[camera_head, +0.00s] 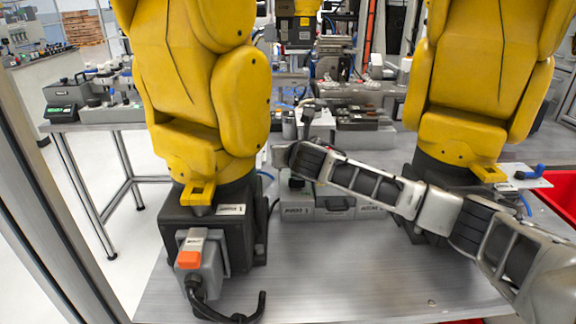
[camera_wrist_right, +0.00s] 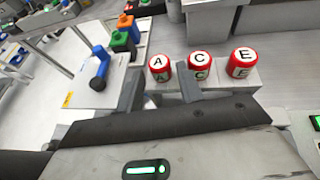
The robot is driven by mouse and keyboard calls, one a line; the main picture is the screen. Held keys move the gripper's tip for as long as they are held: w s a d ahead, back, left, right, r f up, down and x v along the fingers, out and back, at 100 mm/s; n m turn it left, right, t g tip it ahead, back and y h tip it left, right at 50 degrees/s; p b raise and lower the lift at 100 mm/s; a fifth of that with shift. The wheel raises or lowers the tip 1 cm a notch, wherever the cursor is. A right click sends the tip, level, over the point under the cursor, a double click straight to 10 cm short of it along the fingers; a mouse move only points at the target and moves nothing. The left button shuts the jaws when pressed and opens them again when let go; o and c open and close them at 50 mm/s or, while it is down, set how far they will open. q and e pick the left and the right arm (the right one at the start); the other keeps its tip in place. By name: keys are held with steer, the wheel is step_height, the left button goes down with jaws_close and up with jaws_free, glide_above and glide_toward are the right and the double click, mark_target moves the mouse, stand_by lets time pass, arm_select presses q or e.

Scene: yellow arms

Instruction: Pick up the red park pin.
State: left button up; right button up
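Three red cylinders with white lettered tops stand in a row on a pale grey block in the right wrist view: A (camera_wrist_right: 160,67), C (camera_wrist_right: 200,65) and E (camera_wrist_right: 241,62). No label shows which one is the park pin. My right gripper (camera_wrist_right: 160,84) is open and empty, its two dark fingers apart. Its fingertips reach toward A and the near side of C in the picture; contact cannot be told. In the head view my right arm reaches in from the right across the table, with its fingers not discernible. My left gripper is not in view.
A blue handle (camera_wrist_right: 100,68) stands on a white plate left of the fingers. Green (camera_wrist_right: 122,42) and orange connector blocks stand behind it. In the head view, yellow robot arms (camera_head: 205,80) stand on the metal table (camera_head: 330,275), and a red bin (camera_head: 562,187) is at right.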

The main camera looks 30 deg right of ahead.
steer(key=shift+w+d+f+b, duration=0.1)
steer(key=shift+w+f+b, duration=0.1)
steer(key=shift+w, duration=0.15)
steer(key=shift+w+d+f+b, duration=0.1)
steer(key=shift+w+b, duration=0.05)
steer(key=shift+w, duration=0.15)
steer(key=c, duration=0.8)
steer(key=shift+o, duration=0.2)
steer(key=shift+r, duration=0.15)
step_height(320, 180, up, 10)
steer(key=p, duration=0.1)
